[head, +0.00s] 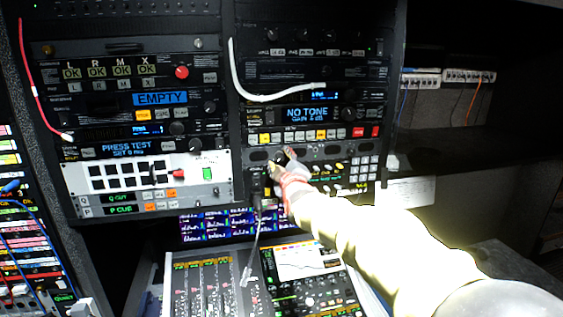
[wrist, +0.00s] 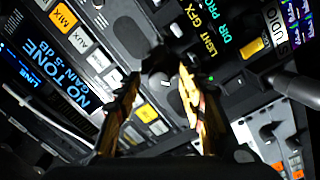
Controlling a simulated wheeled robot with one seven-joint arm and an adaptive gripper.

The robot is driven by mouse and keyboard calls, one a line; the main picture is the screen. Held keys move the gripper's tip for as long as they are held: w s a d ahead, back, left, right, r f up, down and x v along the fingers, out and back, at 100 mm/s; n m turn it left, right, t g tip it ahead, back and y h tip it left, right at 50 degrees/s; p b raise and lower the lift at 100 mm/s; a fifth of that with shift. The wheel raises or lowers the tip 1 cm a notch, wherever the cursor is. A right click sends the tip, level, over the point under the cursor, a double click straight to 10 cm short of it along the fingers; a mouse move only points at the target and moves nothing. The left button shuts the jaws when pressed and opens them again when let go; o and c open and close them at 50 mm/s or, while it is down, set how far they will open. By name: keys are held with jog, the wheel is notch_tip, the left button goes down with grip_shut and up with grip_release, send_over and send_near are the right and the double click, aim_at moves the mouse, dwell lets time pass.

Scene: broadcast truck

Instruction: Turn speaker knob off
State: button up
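A dark round knob (wrist: 160,67) shows between the fingertips of my gripper (wrist: 160,76) in the wrist view. It sits on the grey panel strip (head: 330,151) below the NO TONE unit; I cannot read a speaker label on it. In the head view my gripper (head: 281,161) is at this strip, with its fingers spread on either side of the knob. The fingers stand apart, and I cannot tell whether they touch the knob. My gripper and arm hide part of the panel.
The NO TONE unit (head: 307,112) with lit buttons is just above. A white cable (head: 262,92) hangs over the rack above. A dark plug with a cable (head: 257,190) is close to the left of my gripper. A mixing console (head: 208,285) lies below.

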jog(key=v, duration=1.2)
jog(key=s+f+m+g+b, duration=0.1)
jog(key=s+f+m+g, duration=0.25)
jog(key=f, duration=0.55)
jog(key=s+f+m+g, duration=0.2)
jog(key=s+f+g, duration=0.25)
jog(key=f, duration=0.45)
jog(key=s+d+f+m+g+h+b, duration=0.1)
jog(key=s+d+f+m+b, duration=0.1)
jog(key=s+d+f+b, duration=0.4)
jog(key=s+d+f+m+g+h+b, duration=0.1)
jog(key=s+d+f+m+b, duration=0.2)
jog(key=s, duration=1.1)
jog(key=s+d+f+m+g+h+b, duration=0.2)
jog(key=s+d+f+m+b, duration=0.1)
jog(key=s+d+f+b, duration=0.6)
notch_tip(320, 180, down, 4)
jog(key=shift+s+d+r, duration=0.1)
jog(key=shift+s+d, duration=0.9)
jog(key=shift+d, duration=0.15)
